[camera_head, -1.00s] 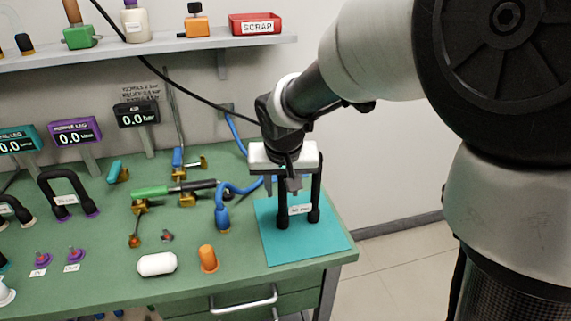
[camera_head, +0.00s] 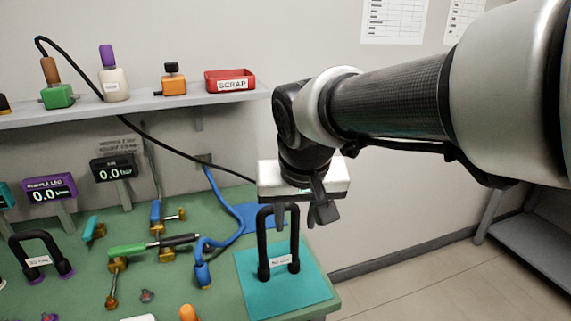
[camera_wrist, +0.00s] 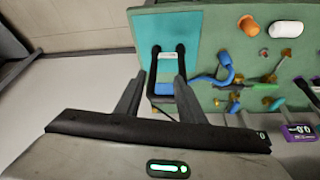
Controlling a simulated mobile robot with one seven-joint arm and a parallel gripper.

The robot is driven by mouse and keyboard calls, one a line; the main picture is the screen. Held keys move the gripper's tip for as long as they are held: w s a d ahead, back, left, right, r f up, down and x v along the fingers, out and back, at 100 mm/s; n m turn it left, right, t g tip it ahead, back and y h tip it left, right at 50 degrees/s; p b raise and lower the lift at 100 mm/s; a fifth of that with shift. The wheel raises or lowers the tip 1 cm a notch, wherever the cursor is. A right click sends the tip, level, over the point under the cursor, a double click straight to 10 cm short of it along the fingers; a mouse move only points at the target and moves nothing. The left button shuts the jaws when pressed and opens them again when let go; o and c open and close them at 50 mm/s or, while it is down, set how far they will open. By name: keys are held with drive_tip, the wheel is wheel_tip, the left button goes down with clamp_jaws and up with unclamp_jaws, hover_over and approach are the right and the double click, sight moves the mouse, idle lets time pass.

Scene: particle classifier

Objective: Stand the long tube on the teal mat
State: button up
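The long tube (camera_head: 263,240) is a black U-shaped tube with a white label. It stands upright, bend up, with both feet on the teal mat (camera_head: 252,294). The mat (camera_wrist: 180,25) and the tube (camera_wrist: 154,68) also show in the wrist view. My gripper (camera_head: 301,216) is just above and around the tube's top bend, to its right in the head view. Its fingers are apart, and in the wrist view my gripper (camera_wrist: 157,92) has one finger on either side of the bend. I cannot tell whether a finger touches the tube.
A blue hose (camera_head: 240,215) and a green-and-black tool (camera_head: 150,246) lie left of the mat. A second U-shaped tube with purple feet (camera_head: 40,240) stands farther left. Gauges (camera_head: 115,170) line the back. A shelf (camera_head: 150,107) holds bottles and a red scrap tray (camera_head: 229,80).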

drive_tip(key=s+d, duration=0.9)
drive_tip(key=s, duration=0.3)
drive_tip(key=shift+s+d+f+m+t, duration=0.25)
drive_tip(key=shift+d+f+m+t, duration=0.05)
drive_tip(key=shift+d+f+t, duration=0.1)
